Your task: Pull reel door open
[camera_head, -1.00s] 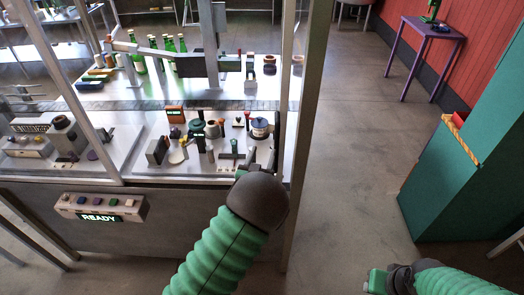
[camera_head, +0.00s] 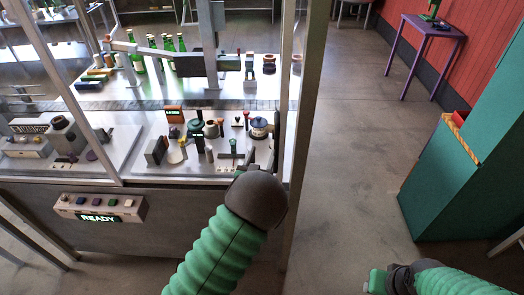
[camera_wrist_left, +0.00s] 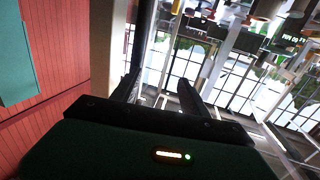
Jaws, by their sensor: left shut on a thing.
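The glass-fronted machine fills the left of the head view. Its right front glass pane, seemingly the reel door, has a pale lower frame (camera_head: 180,184). My left gripper (camera_head: 258,163) is at the lower right of that pane, beside the grey corner post (camera_head: 302,120). My dark wrist hides much of the contact. In the left wrist view the two dark fingers (camera_wrist_left: 160,90) are close around a dark upright bar (camera_wrist_left: 147,35), apparently the door's handle. No clear gap shows at the pane's edge. My right gripper (camera_head: 380,281) is at the bottom right; its fingers are unclear.
A button panel (camera_head: 100,208) showing READY is on the machine's front. Small parts and a reel-like pot (camera_head: 259,128) stand behind the glass, with green bottles (camera_head: 170,46) further back. A teal cabinet (camera_head: 440,190) stands right. The floor between is clear.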

